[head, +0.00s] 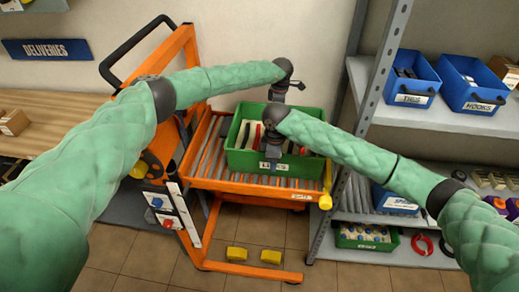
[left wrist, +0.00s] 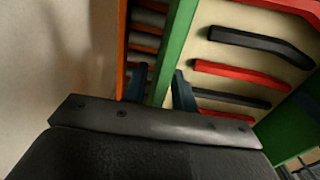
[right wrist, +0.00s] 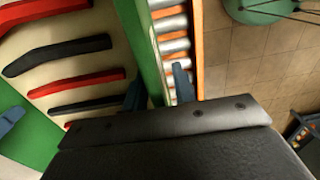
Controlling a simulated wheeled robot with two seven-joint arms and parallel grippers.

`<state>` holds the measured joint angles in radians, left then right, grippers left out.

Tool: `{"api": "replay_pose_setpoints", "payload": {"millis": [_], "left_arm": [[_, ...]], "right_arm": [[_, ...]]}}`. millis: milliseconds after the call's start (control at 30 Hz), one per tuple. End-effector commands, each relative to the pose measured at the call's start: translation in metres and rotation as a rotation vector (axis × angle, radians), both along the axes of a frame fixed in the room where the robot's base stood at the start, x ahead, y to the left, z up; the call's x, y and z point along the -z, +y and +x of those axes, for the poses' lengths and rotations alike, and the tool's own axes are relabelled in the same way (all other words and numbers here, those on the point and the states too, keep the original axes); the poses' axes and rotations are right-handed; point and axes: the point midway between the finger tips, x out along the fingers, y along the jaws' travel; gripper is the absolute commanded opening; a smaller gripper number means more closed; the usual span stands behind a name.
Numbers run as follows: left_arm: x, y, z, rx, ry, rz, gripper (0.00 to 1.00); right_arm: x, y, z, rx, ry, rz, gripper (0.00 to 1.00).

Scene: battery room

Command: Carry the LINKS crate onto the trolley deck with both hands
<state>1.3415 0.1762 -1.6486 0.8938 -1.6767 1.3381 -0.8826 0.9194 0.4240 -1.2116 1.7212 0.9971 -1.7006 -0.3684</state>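The green LINKS crate (head: 236,160) sits on the roller deck of the orange trolley (head: 200,184), level as far as I can see. Its label is partly covered by my right gripper (head: 271,158), whose fingers pinch the near wall. In the right wrist view the wall (right wrist: 146,40) runs between the fingers (right wrist: 160,92). My left gripper (head: 277,95) is at the far wall, mostly hidden by the arms; in the left wrist view its fingers (left wrist: 160,90) straddle that wall (left wrist: 178,40). Red and black bars (left wrist: 236,71) lie inside the crate.
A grey shelf rack (head: 372,90) with blue bins (head: 413,88) stands close on the right. A green bin (head: 368,238) sits on its low shelf. A wooden bench (head: 50,118) is on the left. Yellow blocks (head: 271,257) show low on the trolley.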

Motion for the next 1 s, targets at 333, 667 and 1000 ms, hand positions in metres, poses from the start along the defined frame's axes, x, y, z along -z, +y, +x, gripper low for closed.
{"api": "replay_pose_setpoints", "payload": {"millis": [333,667,1000], "left_arm": [[-0.025,0.001,0.001,-0.001,-0.002,0.0,0.27],[-0.069,0.0,0.001,0.001,-0.001,0.0,0.27],[-0.081,0.002,0.001,-0.002,-0.001,0.0,0.27]], "right_arm": [[0.0,0.0,0.0,0.001,-0.001,0.0,0.27],[0.0,0.0,0.001,0.001,-0.001,0.0,0.27],[-0.018,0.0,0.001,0.001,-0.002,0.002,0.27]]}}
